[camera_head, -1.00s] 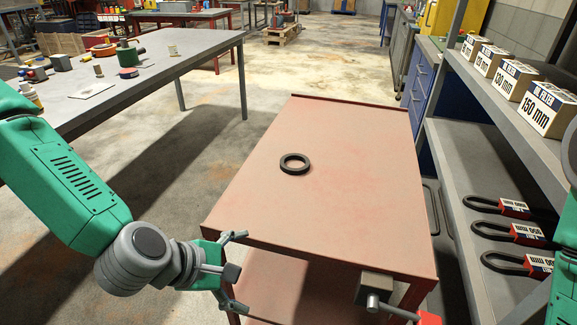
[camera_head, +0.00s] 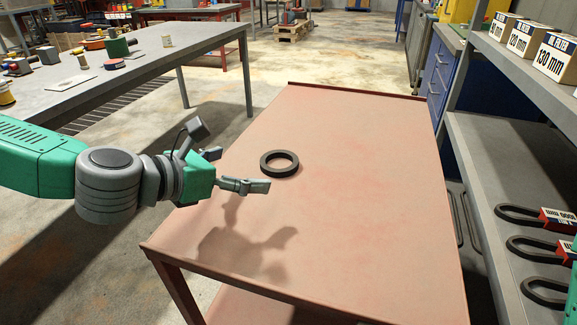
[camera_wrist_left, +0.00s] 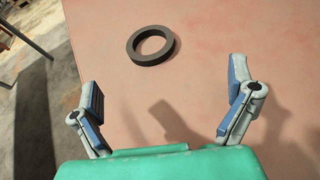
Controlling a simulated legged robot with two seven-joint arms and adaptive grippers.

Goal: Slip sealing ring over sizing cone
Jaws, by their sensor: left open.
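The sealing ring, a thick black ring (camera_head: 281,174), lies flat on the red-topped table, left of its middle. It also shows in the left wrist view (camera_wrist_left: 150,61), above and ahead of the fingers. My left gripper (camera_head: 234,160) is open and empty, held above the table's left side, short of the ring. In the left wrist view its two fingers (camera_wrist_left: 166,80) are spread wide with bare table between them. I cannot make out a sizing cone for certain. My right gripper is out of view; only a green bit of my right arm shows at the right edge.
The red table top (camera_head: 370,200) is otherwise clear, with a raised back lip. A grey shelf (camera_head: 490,150) at right holds boxes (camera_head: 520,38) and black loops with red labels (camera_head: 530,244). A grey bench (camera_head: 140,75) at left carries a green cylinder (camera_head: 116,47) and other parts.

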